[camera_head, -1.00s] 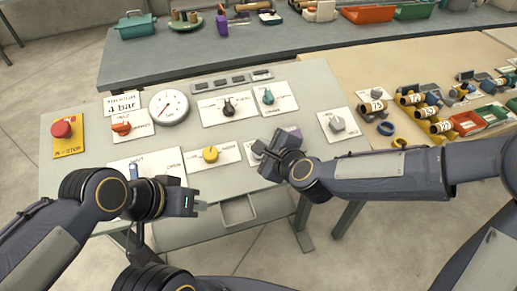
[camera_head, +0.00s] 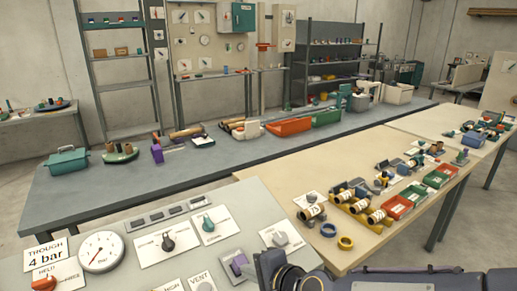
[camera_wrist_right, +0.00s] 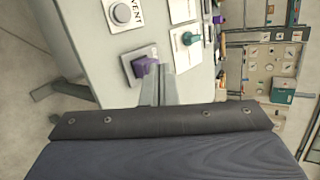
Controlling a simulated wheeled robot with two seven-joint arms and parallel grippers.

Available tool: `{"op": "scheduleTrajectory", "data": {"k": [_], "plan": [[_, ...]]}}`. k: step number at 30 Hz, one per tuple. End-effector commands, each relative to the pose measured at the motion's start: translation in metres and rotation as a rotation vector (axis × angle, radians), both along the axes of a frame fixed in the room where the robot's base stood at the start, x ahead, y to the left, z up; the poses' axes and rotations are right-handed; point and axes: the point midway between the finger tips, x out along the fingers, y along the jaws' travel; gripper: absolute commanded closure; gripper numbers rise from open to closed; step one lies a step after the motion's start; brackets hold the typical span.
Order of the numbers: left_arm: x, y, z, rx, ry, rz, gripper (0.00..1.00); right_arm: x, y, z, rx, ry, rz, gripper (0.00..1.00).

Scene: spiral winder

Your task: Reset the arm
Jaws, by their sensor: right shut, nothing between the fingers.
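My right gripper (camera_head: 262,268) is at the bottom of the head view, mostly cut off, over the right part of the grey control panel (camera_head: 240,200). In the right wrist view its fingers (camera_wrist_right: 160,85) are shut with nothing between them. They are close to a purple knob (camera_wrist_right: 145,66) on a pale plate; I cannot tell whether they touch it. The purple knob also shows in the head view (camera_head: 238,264), beside the gripper. My left arm and gripper are out of view.
The panel carries a round gauge (camera_head: 100,251), a red knob (camera_head: 41,283), a black knob (camera_head: 167,241), a teal knob (camera_head: 208,223) and a grey knob (camera_head: 281,238). A beige table (camera_head: 385,150) with tubes and trays stands right. A long grey bench (camera_head: 110,190) lies behind.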

Motion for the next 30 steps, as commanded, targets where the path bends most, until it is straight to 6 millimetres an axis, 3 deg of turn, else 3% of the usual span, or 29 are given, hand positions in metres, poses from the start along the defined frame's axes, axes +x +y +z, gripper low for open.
{"op": "scheduleTrajectory", "data": {"k": [1,6,12,15,19,30], "plan": [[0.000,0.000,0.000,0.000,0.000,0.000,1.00,-0.008,-0.030,0.010,-0.093,-0.057,0.038,1.00],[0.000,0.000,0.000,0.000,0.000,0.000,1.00,-0.055,-0.116,0.015,-0.411,-0.160,0.201,1.00],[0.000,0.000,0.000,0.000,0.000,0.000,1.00,-0.131,-0.193,0.003,-0.693,-0.181,0.383,1.00],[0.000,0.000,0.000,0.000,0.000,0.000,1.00,-0.163,-0.213,-0.006,-0.773,-0.176,0.457,1.00],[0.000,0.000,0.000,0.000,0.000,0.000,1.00,-0.188,-0.226,-0.014,-0.823,-0.167,0.520,1.00],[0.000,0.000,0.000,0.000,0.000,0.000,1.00,-0.196,-0.229,-0.017,-0.837,-0.163,0.545,1.00]]}}
